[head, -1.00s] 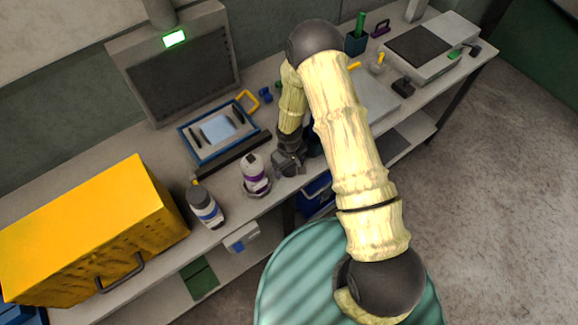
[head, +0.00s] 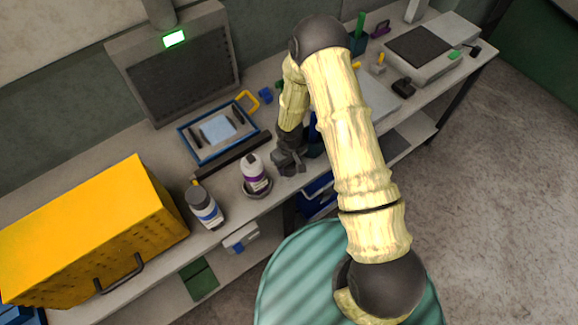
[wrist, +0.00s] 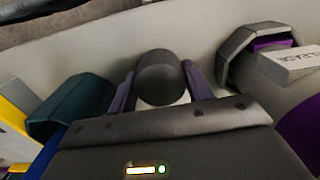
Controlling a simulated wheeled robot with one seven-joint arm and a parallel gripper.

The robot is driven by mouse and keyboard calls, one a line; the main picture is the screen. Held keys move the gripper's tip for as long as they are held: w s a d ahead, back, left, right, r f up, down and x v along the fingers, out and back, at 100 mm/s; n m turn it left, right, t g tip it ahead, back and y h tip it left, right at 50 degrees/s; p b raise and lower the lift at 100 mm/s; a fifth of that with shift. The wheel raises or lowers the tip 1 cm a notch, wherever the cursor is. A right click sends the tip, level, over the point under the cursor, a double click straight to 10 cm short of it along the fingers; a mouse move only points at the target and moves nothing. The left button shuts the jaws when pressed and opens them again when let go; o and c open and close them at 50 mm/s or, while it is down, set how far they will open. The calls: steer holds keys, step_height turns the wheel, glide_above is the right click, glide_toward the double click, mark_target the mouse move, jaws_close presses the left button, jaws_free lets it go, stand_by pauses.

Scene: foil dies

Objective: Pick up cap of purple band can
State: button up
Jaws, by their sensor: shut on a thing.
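The purple band can (head: 252,170) stands upright on the bench in a dark holder (head: 258,190), with a pale top and a purple band. My gripper (head: 290,164) is just right of it, low over the bench. In the wrist view, my gripper (wrist: 158,84) is shut on a dark, rounded cap (wrist: 160,72), with a purple-grey finger on each side of it. At the right of that view, the can (wrist: 290,60) shows white and purple beside the dark, angular holder (wrist: 238,52). The cap's underside is hidden.
A grey bottle (head: 204,206) and a yellow cabinet (head: 90,232) stand to the left. A dark bar (head: 232,154) and a blue-framed tray (head: 188,148) lie behind the can. The bench's front edge is close to my gripper.

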step_height(320, 180, up, 9)
steer(key=shift+f+b, duration=0.1)
steer(key=shift+b, duration=0.85)
